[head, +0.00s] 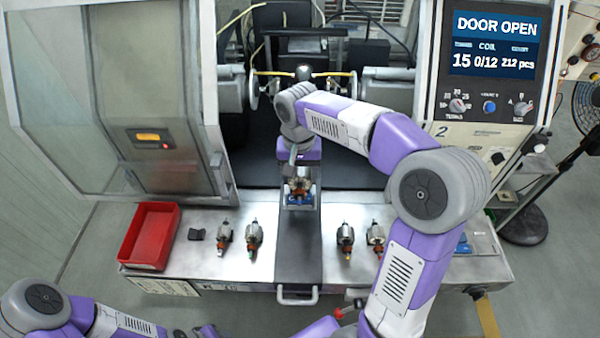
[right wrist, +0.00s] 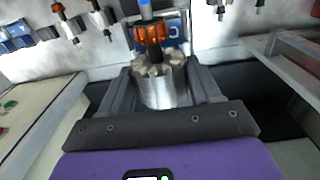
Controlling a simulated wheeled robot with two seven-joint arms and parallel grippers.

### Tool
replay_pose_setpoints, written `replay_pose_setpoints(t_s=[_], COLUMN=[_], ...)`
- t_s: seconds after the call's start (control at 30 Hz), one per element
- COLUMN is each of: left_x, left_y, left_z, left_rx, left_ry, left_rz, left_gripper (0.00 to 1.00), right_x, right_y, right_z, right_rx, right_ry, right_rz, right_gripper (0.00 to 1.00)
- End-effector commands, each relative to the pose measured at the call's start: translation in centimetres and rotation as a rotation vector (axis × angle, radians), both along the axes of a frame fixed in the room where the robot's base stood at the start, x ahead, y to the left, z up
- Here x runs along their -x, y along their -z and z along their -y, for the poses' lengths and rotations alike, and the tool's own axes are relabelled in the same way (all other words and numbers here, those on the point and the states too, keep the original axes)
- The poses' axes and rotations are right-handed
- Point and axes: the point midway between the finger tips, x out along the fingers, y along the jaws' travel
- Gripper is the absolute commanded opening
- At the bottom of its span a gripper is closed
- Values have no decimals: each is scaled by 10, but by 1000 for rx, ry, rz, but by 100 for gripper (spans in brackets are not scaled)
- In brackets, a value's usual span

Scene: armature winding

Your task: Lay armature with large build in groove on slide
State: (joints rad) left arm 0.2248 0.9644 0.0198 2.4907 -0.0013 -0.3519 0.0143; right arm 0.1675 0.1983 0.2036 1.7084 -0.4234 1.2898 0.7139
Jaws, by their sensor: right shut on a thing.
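My right gripper (head: 300,186) reaches over the dark slide (head: 298,245) from above. It is shut on an armature (right wrist: 160,85), whose silver core lies between the dark fingers, with orange windings and a blue shaft tip beyond. In the head view this armature (head: 299,184) is partly hidden by my wrist, just above the slide's blue nest (head: 299,199). The blue nest also shows behind the armature in the right wrist view (right wrist: 175,27). I cannot tell whether the armature touches the groove. My left arm enters at the lower left; its gripper is not visible.
Two armatures (head: 224,237) (head: 253,236) lie left of the slide and two (head: 345,240) (head: 375,236) right of it. The machine's screen (head: 500,42) reads DOOR OPEN.

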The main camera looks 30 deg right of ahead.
Motion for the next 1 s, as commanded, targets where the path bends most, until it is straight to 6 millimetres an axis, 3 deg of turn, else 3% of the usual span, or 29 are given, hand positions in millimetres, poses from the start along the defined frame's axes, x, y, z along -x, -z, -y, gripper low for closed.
replay_pose_setpoints(t_s=[0.57, 0.6, 0.8, 1.0], left_x=[0, 0, 0, 0], left_y=[6, 6, 5, 5], left_z=[0, 0, 0, 0], left_rx=[0, 0, 0, 0], left_ry=[0, 0, 0, 0], left_rz=[0, 0, 0, 0], left_gripper=[43, 43, 43, 43], right_x=[0, 0, 0, 0], right_y=[8, 8, 7, 8], right_z=[0, 0, 0, 0], right_rx=[0, 0, 0, 0], right_ry=[0, 0, 0, 0], right_rz=[1, 1, 1, -1], right_gripper=[13, 64, 93, 93])
